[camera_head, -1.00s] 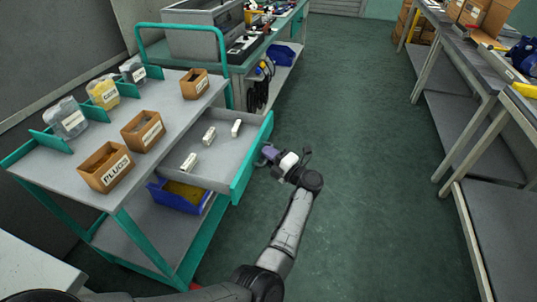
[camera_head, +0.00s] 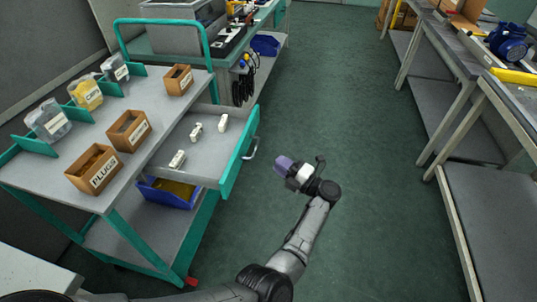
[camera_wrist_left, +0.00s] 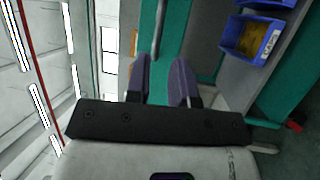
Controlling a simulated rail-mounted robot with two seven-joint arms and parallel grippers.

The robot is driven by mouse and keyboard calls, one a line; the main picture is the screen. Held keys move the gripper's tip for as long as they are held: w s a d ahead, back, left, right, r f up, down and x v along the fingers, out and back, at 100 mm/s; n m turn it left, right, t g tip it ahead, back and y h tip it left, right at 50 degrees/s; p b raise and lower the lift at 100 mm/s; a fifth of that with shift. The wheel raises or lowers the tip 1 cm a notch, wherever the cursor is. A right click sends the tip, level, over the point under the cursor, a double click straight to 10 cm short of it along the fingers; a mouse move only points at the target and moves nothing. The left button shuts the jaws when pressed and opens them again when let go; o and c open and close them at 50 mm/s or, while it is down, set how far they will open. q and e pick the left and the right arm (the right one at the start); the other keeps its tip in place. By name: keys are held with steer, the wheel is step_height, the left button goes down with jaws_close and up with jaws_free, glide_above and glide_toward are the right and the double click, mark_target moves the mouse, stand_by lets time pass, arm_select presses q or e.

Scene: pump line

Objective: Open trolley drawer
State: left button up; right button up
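The trolley drawer (camera_head: 238,160), grey inside with a teal front, is pulled out from the right side of the trolley (camera_head: 118,196). Several small white parts (camera_head: 196,131) lie in it. Its silver handle (camera_head: 252,149) is bare in the head view. My left gripper (camera_head: 281,164), with purple fingers, is to the right of the handle and apart from it. In the left wrist view the two fingers (camera_wrist_left: 161,78) stand apart with nothing between them, and the teal drawer front (camera_wrist_left: 175,35) is beyond. My right gripper is out of view.
The trolley top carries open cardboard boxes (camera_head: 96,169) and clear containers (camera_head: 48,121). A blue bin (camera_head: 167,192) sits on the shelf below. A workbench (camera_head: 500,110) runs along the right. The floor between is clear.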

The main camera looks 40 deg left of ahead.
arm_select(q)
steer(key=shift+w+d+f, duration=0.1)
steer(key=shift+d+f, duration=0.05)
steer(key=shift+d, duration=0.7)
steer(key=shift+w+d+f, duration=0.1)
steer(key=shift+d, duration=0.75)
